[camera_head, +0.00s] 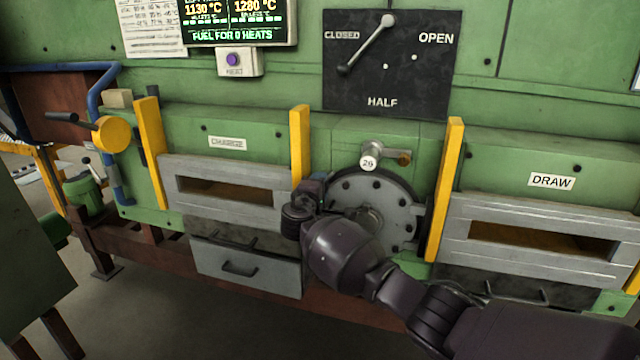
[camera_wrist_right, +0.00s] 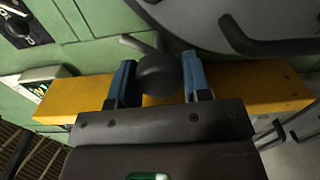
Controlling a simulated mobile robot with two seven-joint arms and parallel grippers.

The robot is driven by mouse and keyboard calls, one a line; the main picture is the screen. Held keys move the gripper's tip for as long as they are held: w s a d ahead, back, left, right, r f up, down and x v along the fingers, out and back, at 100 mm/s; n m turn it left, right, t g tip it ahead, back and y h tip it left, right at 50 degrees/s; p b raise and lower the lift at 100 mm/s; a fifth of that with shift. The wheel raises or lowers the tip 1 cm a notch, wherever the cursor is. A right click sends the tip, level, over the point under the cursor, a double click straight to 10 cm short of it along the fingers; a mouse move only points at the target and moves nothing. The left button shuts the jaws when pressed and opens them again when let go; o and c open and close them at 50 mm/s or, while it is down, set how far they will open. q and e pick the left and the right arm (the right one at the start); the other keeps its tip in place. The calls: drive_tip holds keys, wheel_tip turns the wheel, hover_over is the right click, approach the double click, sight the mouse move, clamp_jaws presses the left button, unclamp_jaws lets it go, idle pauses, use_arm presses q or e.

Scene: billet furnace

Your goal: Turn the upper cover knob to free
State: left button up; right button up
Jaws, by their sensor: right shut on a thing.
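The round grey cover (camera_head: 400,200) with bolts around its face is on the furnace front between two yellow posts. My right arm comes in from the right and hides part of it. My right gripper (camera_head: 316,192) is at the cover's left edge in the head view. In the right wrist view its blue fingers (camera_wrist_right: 156,72) stand on both sides of a dark round knob (camera_wrist_right: 158,76) and are shut on it. The cover's rim (camera_wrist_right: 205,25) is just beyond. Whether this is the upper knob cannot be told. My left gripper is out of view.
Yellow posts (camera_head: 446,190) (camera_head: 300,135) stand on both sides of the cover. A metal fitting tagged 26 (camera_head: 370,162) sits just above it. The charge door (camera_head: 225,208) is left, the draw door (camera_head: 550,265) right. A lever panel (camera_head: 420,85) hangs above.

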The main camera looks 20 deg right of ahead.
drive_tip(key=shift+f+n, duration=0.1)
drive_tip(key=shift+n, duration=0.2)
drive_tip(key=o, duration=0.9)
drive_tip(key=shift+c, duration=0.2)
drive_tip(key=shift+s+a, duration=0.1)
drive_tip(key=shift+a, duration=0.05)
drive_tip(key=v, duration=1)
drive_tip(key=shift+s, duration=0.25)
drive_tip(key=shift+a, duration=0.2)
